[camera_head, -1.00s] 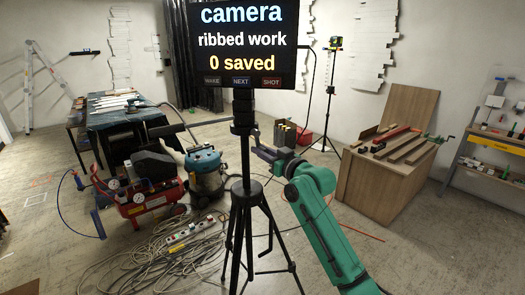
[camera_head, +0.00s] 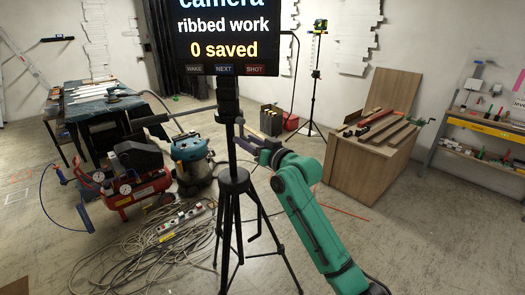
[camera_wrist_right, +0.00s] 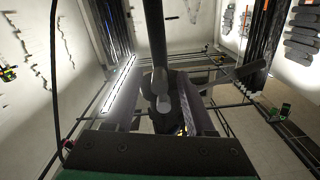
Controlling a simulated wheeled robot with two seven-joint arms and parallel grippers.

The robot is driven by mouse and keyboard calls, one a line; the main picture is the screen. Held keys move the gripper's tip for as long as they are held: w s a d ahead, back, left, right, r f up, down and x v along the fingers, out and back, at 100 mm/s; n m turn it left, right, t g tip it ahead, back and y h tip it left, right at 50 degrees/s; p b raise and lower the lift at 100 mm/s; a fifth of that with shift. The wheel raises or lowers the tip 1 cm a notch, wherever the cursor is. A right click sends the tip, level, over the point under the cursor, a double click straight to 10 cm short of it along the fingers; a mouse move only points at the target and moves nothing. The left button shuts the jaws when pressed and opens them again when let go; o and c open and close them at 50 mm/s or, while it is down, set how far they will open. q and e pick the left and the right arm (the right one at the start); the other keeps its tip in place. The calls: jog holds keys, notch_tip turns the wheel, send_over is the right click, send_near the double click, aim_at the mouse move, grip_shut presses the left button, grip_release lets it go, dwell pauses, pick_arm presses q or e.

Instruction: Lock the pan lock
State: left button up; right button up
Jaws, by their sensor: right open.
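A black tripod (camera_head: 232,182) carries a camera with a large dark screen (camera_head: 228,40) reading "ribbed work, 0 saved". Dark lock knobs sit on the tripod head (camera_head: 229,116), too small to tell apart in the head view. My right gripper (camera_head: 246,143), on a green arm, reaches the head from the right, just below it. In the right wrist view, the open fingers (camera_wrist_right: 158,78) stand on either side of a dark round-ended knob (camera_wrist_right: 163,103), which may be the pan lock. I cannot tell whether they touch it. My left gripper is out of view.
A pan handle (camera_head: 150,121) sticks out left from the tripod head. A red compressor (camera_head: 135,192), a vacuum (camera_head: 192,160) and coiled cables (camera_head: 150,250) lie to the left. A wooden bench (camera_head: 365,165) stands at the right. Some floor on the right is clear.

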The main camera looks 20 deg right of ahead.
jog(key=b+v, duration=0.4)
jog(key=v, duration=0.9)
jog(key=shift+s, duration=0.2)
